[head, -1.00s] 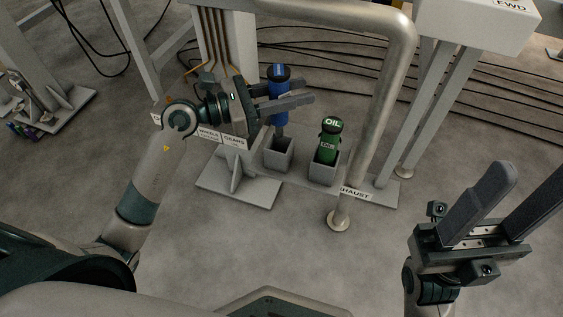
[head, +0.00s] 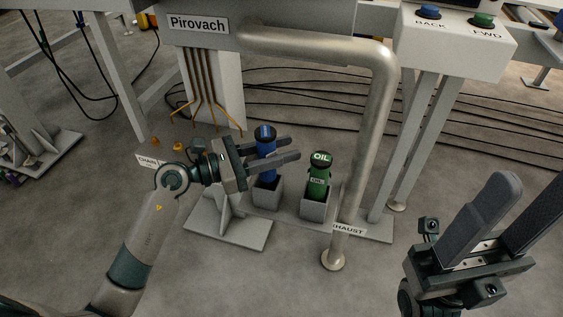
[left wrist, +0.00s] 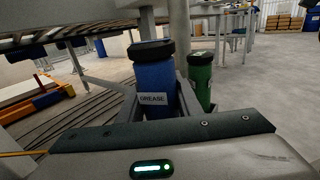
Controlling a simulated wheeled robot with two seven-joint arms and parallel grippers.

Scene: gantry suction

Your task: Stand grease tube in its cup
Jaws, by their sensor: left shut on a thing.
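The blue grease tube (head: 265,134) has a dark cap and stands upright. It also shows in the left wrist view (left wrist: 156,80), with its GREASE label facing the camera. My left gripper (head: 293,149) is shut on it, with its fingers across the tube's upper part. The tube's lower end is at the mouth of the left grey cup (head: 267,197); I cannot tell whether it rests on the bottom. My right gripper (head: 524,190) is open and empty at the lower right, far from the cups.
A green OIL tube (head: 318,178) stands in the right grey cup (head: 313,209). A thick metal exhaust pipe (head: 376,120) rises just right of it. A control box (head: 455,45) is at the upper right. Cables run over the floor behind. The floor in front is clear.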

